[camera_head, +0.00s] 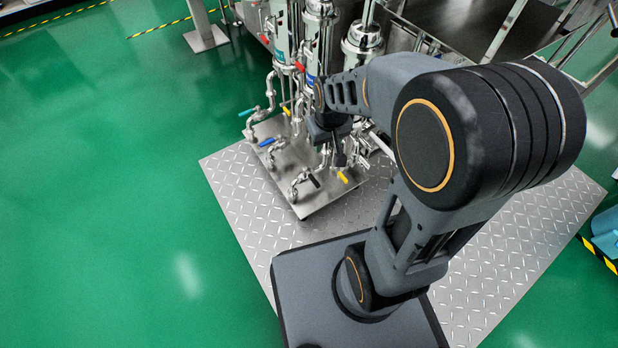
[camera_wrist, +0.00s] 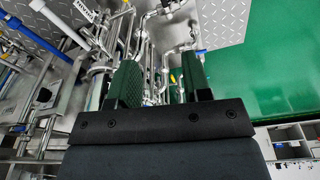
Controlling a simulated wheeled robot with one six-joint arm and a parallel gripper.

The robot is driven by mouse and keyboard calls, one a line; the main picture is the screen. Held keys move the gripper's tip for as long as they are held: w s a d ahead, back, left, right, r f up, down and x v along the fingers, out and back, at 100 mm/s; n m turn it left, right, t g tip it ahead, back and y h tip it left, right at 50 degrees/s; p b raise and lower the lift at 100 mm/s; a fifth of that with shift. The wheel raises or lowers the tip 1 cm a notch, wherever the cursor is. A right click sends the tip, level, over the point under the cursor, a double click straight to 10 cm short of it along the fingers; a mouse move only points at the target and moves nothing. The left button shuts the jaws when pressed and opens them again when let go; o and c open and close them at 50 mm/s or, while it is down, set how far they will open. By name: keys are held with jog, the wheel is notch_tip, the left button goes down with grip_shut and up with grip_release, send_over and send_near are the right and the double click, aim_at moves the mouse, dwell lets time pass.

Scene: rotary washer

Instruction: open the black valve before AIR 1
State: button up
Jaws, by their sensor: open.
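A small black valve handle (camera_head: 314,181) sits on piping at the front edge of the metal skid, in the head view. No AIR 1 label is readable, so I cannot tell whether this is the valve before AIR 1. My gripper (camera_head: 338,158) hangs above and slightly right of that handle, partly hidden by my arm. In the wrist view my gripper (camera_wrist: 160,76) has its two green-padded fingers wide apart, with pipework beyond them and nothing held. I cannot make out the black handle clearly in the wrist view.
Nearby handles are yellow (camera_head: 343,177), blue (camera_head: 267,142) and teal (camera_head: 247,112). Red handles (camera_head: 299,66) are higher on the vertical vessels (camera_head: 320,30). Pipes crowd the gripper. The green floor (camera_head: 110,200) at left is clear; the tread-plate platform (camera_head: 235,185) surrounds the skid.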

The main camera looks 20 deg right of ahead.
jog(key=w+f+p, duration=0.1)
jog(key=w+f, duration=0.4)
jog(key=n+g+p, duration=0.1)
jog(key=n+p, duration=0.1)
send_near(315, 181)
jog(key=shift+g, duration=0.3)
jog(key=f+b, duration=0.2)
jog(key=f, duration=0.1)
jog(key=f+b, duration=0.1)
jog(key=f, duration=0.1)
jog(key=f+b, duration=0.2)
jog(key=f, duration=0.1)
jog(key=shift+w+f+b, duration=0.3)
jog(key=shift+w+b, duration=0.05)
jog(key=shift+w, duration=0.05)
jog(key=shift+c, duration=0.3)
grip_shut()
